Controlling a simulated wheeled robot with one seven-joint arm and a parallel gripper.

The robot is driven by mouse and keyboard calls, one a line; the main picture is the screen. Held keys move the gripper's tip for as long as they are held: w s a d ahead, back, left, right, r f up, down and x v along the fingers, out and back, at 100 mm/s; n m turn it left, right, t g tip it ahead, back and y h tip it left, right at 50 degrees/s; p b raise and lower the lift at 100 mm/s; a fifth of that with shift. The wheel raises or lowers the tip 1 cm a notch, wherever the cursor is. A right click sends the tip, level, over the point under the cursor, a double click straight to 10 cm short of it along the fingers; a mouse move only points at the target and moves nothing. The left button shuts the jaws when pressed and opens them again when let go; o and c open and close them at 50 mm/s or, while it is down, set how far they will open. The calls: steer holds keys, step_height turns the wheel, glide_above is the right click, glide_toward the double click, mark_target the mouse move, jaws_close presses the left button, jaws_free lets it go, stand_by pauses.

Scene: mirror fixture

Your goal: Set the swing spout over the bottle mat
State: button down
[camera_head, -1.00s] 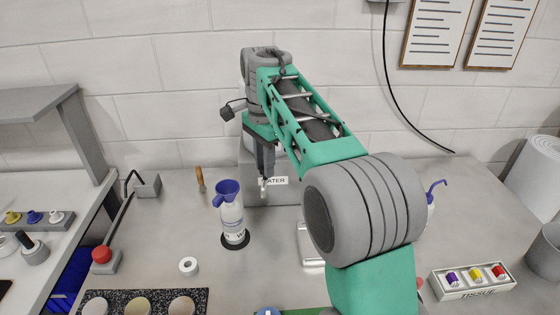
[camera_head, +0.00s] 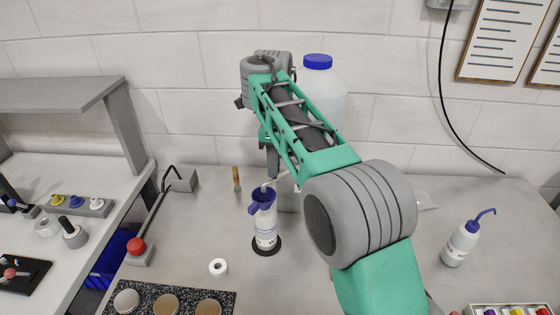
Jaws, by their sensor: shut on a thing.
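A white bottle (camera_head: 265,228) with a blue funnel (camera_head: 262,200) in its neck stands upright on the round black bottle mat (camera_head: 267,250). My gripper (camera_head: 273,172) points down just behind and above the funnel. It is shut on the pale swing spout (camera_head: 281,178), which runs left from behind my arm. The spout's free end appears at the funnel's mouth, over the mat. Whether it touches the funnel is too small to tell. The spout's base is hidden by my arm.
A large white jug with a blue cap (camera_head: 317,62) stands behind my arm. A wooden-handled tool (camera_head: 236,179) is behind the bottle. A white roll (camera_head: 218,267) lies in front to its left. A wash bottle (camera_head: 463,243) stands at right.

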stand_by(0.4)
steer(key=c, duration=1.2)
jaws_free()
steer(key=shift+w, duration=0.1)
steer(key=shift+r, duration=0.1)
step_height(320, 180, up, 5)
steer(key=p, duration=0.4)
steer(key=shift+r, duration=1.3)
